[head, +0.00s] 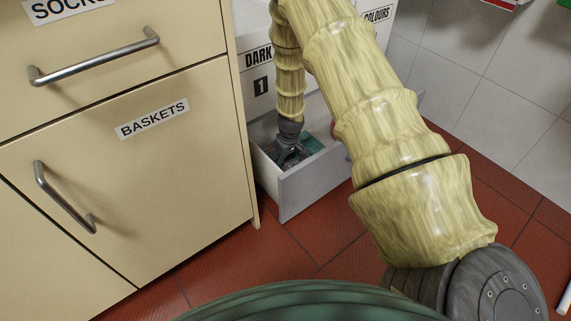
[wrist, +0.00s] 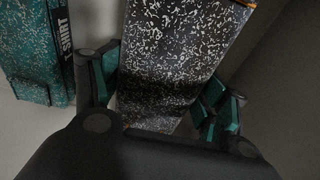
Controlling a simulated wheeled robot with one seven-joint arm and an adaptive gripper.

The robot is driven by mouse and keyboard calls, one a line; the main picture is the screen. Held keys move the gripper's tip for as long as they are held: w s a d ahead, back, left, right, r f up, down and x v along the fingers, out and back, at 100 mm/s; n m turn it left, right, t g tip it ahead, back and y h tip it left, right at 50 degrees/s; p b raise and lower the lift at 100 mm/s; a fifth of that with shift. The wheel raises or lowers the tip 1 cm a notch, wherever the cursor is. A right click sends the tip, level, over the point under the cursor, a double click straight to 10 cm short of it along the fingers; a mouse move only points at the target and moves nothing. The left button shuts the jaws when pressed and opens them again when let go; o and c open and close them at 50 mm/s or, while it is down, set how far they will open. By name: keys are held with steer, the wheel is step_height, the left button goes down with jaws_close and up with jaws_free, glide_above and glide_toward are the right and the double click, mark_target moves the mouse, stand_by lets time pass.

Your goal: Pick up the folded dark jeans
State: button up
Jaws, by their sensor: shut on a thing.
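The folded dark jeans (wrist: 165,50) show in the wrist view as a black block with white speckles and a thin orange edge; no label on them is visible. My gripper (wrist: 163,95) is shut on them, with a green-padded finger on each side. In the head view, my gripper (head: 290,155) points down inside an open grey drawer (head: 318,185) under the "DARK" label. There my gripper mostly hides what it holds. I cannot tell whether the jeans touch the drawer floor.
A teal speckled T-shirt block (wrist: 32,55) lies left of my gripper in the wrist view. Drawer walls stand close around. A cream cabinet (head: 130,160) labelled "BASKETS" stands close on the left. Red tiled floor (head: 290,255) is open in front of the drawer.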

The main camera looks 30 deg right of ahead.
steer(key=shift+r, duration=0.1)
steer(key=shift+d+r+p, duration=0.2)
steer(key=shift+r+p, duration=0.2)
steer(key=shift+p, duration=0.3)
step_height(320, 180, up, 6)
steer(key=p, duration=0.4)
steer(key=w+d+p, duration=0.1)
steer(key=d+p, duration=0.5)
steer(key=d, duration=1.3)
steer(key=shift+w+d, duration=0.3)
steer(key=b, duration=0.6)
glide_above(286, 159)
steer(key=d, duration=0.1)
steer(key=shift+f, duration=0.1)
steer(key=shift+s+a+f+b, duration=0.1)
steer(key=shift+a+f+b, duration=0.15)
steer(key=shift+f+b, duration=0.25)
steer(key=shift+s+a+f+b, duration=0.1)
steer(key=shift+a+f+b, duration=0.2)
steer(key=shift+f, duration=0.25)
steer(key=shift+w+f+b, duration=0.1)
steer(key=shift+f+b, duration=0.25)
steer(key=shift+f, duration=0.1)
